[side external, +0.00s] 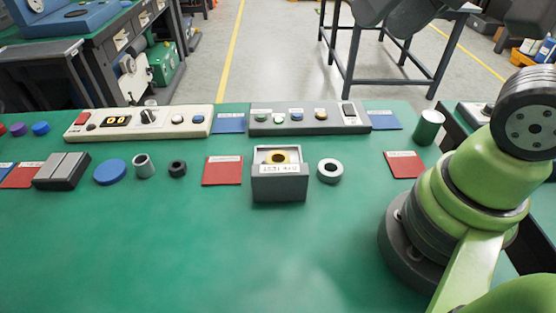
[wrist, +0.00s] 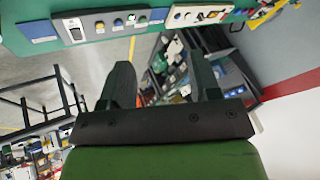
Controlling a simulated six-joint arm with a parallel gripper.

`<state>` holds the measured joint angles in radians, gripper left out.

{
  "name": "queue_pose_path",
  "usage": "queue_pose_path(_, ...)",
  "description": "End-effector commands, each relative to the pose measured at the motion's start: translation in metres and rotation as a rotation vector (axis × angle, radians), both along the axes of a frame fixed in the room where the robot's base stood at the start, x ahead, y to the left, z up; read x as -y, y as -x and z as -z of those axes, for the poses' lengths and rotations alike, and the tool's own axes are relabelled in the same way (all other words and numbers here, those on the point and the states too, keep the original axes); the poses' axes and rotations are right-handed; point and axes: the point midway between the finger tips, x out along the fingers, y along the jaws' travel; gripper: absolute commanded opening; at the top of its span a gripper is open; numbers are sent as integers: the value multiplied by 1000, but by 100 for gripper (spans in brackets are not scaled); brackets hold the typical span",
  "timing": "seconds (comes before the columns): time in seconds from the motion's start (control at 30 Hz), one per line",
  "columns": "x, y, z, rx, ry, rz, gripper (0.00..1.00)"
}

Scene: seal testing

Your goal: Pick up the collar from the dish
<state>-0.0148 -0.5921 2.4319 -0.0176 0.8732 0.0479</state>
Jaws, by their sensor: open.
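Several ring-like parts stand on the green bench in the side external view, and I cannot tell for sure which is the collar: a silver ring (side external: 330,171), a small black ring (side external: 177,169) and a grey hollow cylinder (side external: 143,166). A flat round blue piece (side external: 110,172) lies left of the cylinder and may be the dish; nothing shows on it. A yellow ring (side external: 281,157) sits in a grey labelled box (side external: 280,187). My gripper (wrist: 163,65) is open and empty in the wrist view, its fingers wide apart, away from these parts.
A white panel with a display (side external: 138,122) and a grey button panel (side external: 308,118) line the back of the bench. Red card (side external: 222,171), dark block (side external: 62,171) and green cylinder (side external: 429,127) stand around. The front bench area is clear.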

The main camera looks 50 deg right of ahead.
Motion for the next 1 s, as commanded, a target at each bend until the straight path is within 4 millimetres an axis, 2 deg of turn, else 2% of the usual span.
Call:
queue_pose_path(0.17, -1, -48, 22, -157, 19, 28, 57)
queue_pose_path(0.27, -2, -75, 43, -237, 35, 44, 57)
queue_pose_path(0.37, -5, -98, 71, -317, 54, 56, 57)
queue_pose_path(0.5, -9, -125, 118, -423, 84, 73, 57)
queue_pose_path(0.7, -13, -141, 177, -529, 120, 88, 57)
queue_pose_path(1.0, -15, -143, 219, -569, 135, 93, 57)
